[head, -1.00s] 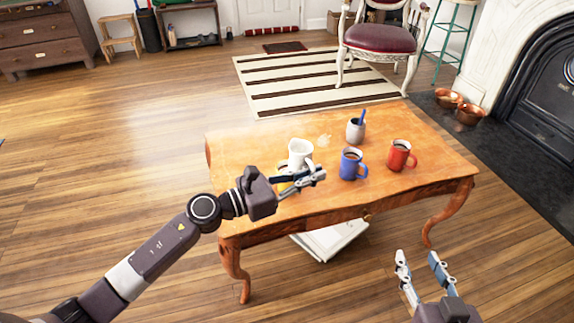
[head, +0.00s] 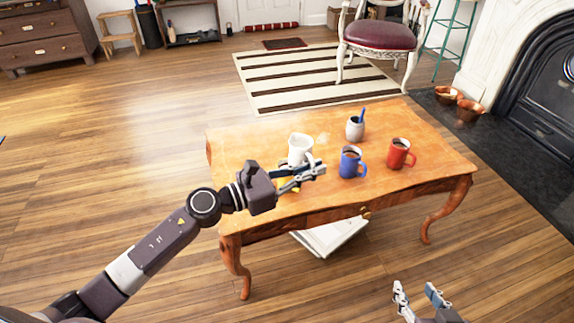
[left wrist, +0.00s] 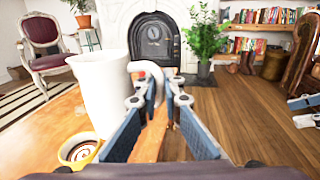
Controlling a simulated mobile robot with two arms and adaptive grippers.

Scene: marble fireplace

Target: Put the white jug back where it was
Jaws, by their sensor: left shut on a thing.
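The white jug (head: 299,147) is at the left part of the wooden table (head: 250,150), upright. In the left wrist view the jug (left wrist: 102,95) fills the left side, its curved handle between my left gripper's fingers. My left gripper (head: 318,169) is shut on the handle, and also shows in the left wrist view (left wrist: 160,100). I cannot tell whether the jug's base touches the table. A yellow mug (left wrist: 80,150) with dark contents sits close by the jug, mostly hidden by my gripper in the head view. My right gripper (head: 418,292) is open and empty, low in front of the table.
A blue mug (head: 350,163) stands just right of my left gripper. A red mug (head: 399,155) stands further right, and a grey cup (head: 355,128) with a blue-handled item stands behind. The table's front left and far left are bare. A chair (head: 380,35) stands beyond.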

